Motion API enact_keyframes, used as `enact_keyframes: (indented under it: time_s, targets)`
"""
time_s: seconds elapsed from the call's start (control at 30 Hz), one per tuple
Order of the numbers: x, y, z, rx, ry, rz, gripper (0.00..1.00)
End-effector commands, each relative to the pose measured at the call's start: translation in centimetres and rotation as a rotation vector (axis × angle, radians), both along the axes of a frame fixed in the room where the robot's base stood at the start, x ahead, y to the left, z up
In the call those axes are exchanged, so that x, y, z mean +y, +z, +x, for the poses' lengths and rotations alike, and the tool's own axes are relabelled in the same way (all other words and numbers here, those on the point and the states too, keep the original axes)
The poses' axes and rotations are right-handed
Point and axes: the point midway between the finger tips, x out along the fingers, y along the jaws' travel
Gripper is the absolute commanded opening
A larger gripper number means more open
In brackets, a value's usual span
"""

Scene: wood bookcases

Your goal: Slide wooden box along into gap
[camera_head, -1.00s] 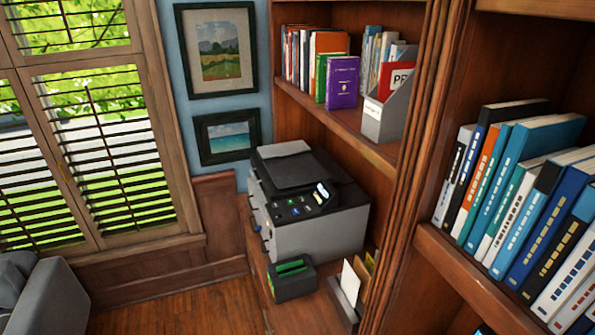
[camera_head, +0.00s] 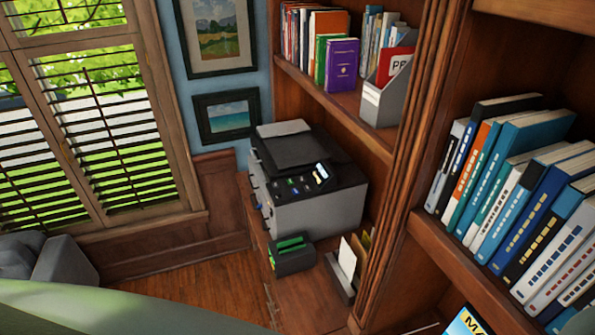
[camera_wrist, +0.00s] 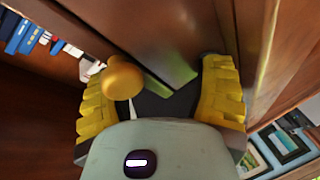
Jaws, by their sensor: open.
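My gripper (camera_wrist: 165,75) shows in the wrist view with its two yellow fingers spread apart. A rounded orange-yellow piece sits at the left finger; I cannot tell whether it is a knob or part of the finger. A brown wooden surface (camera_wrist: 165,25) is close ahead of the fingers, with a greenish-edged strip between them. I cannot tell whether this surface is the wooden box or part of the bookcase. No wooden box or gap can be made out for certain in the head view, where my gripper does not show.
A printer (camera_head: 308,180) stands on the low cabinet, with a black-and-green tray (camera_head: 292,257) in front. Blue and white books (camera_head: 520,195) fill the right shelf. A wooden upright (camera_head: 420,140) divides the bookcases. Shuttered windows (camera_head: 100,130) and a grey seat (camera_head: 62,263) are at left.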

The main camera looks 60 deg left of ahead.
Motion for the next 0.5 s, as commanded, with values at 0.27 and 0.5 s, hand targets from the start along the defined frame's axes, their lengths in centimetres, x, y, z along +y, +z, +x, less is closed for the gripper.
enact_keyframes:
  time_s: [0.27,0.5]
  targets:
    - [-0.04,0.07,-0.01,-0.002,-0.001,-0.001,0.34]
    - [-0.03,-0.03,-0.04,0.001,-0.002,0.0,0.09]
